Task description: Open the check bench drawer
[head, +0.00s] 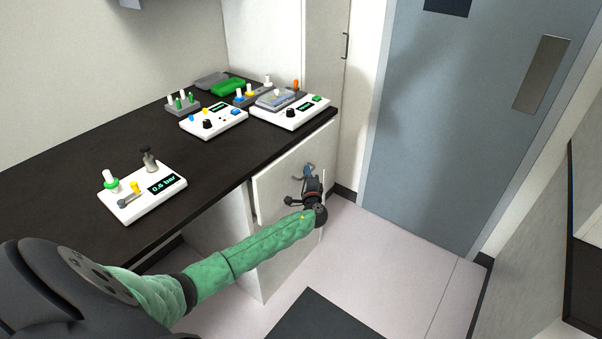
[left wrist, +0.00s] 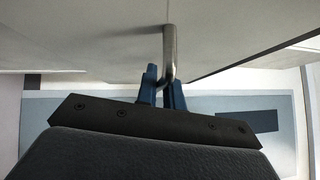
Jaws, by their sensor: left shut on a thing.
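The check bench (head: 75,195) has a dark top and a pale drawer front (head: 277,188) below its front edge. A dark gap shows at the left edge of the drawer front; how far it stands out is hard to tell. My left gripper (head: 308,170) is at the drawer front, with its blue fingers shut on the handle. In the left wrist view, the metal bar handle (left wrist: 169,45) runs down between the fingertips (left wrist: 162,80), close under the pale front. In the head view the gripper mostly hides the handle. My right gripper is not in view.
A grey door (head: 440,120) is at the right. Open pale floor (head: 370,260) lies before the bench, with a dark mat (head: 320,325).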

